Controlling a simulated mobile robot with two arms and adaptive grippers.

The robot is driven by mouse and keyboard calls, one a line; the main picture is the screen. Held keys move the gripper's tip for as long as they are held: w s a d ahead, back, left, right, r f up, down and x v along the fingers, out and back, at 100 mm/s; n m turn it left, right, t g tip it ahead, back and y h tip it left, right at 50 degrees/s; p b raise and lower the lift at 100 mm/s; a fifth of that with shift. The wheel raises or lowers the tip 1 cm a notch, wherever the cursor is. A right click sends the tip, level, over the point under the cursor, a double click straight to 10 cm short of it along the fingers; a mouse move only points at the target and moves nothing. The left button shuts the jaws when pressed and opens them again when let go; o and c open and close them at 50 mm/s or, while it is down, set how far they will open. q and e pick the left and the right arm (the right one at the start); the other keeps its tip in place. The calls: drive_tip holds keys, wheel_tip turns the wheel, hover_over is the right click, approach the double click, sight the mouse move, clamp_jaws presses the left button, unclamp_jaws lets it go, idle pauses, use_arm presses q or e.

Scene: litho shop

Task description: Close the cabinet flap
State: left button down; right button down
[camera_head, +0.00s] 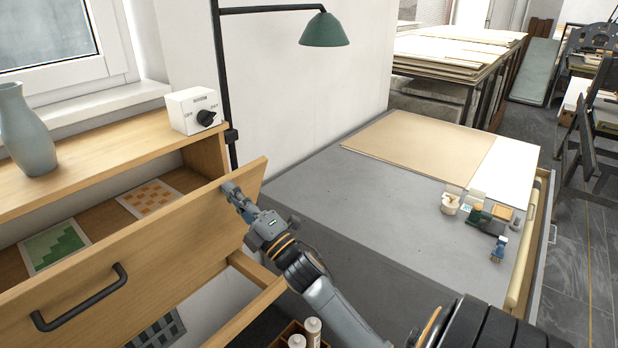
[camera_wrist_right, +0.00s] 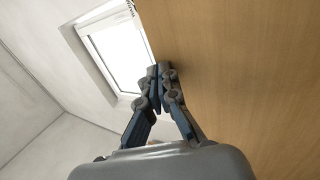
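The cabinet flap (camera_head: 150,245) is a wooden panel with a black bar handle (camera_head: 82,298). It is tilted outward at the top, so the cabinet (camera_head: 105,165) is open behind it. My right gripper (camera_head: 228,187) is at the flap's upper right part, on its outer side. In the right wrist view its fingertips (camera_wrist_right: 158,72) are together with nothing visible between them, and the flap's wood face (camera_wrist_right: 240,80) fills the right side. I cannot tell whether the fingertips touch the wood. My left gripper is not in view.
A vase (camera_head: 28,130) and a white box with a black knob (camera_head: 194,110) stand on the cabinet top. Prints (camera_head: 55,247) lie inside. A green lamp (camera_head: 325,32) hangs behind. A grey table (camera_head: 335,205) with boards and small tools is on the right.

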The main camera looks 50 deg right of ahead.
drive_tip(key=shift+g, duration=0.5)
drive_tip(key=w+r+p, duration=0.1)
drive_tip(key=w, duration=0.1)
drive_tip(key=w+r+p, duration=0.2)
drive_tip(key=shift+r, duration=0.1)
drive_tip(key=w+r, duration=0.1)
drive_tip(key=w, duration=0.5)
drive_tip(key=shift+w+a, duration=0.2)
drive_tip(key=shift+w, duration=0.05)
drive_tip(key=shift+d+f+g, duration=0.1)
drive_tip(key=shift+g, duration=0.2)
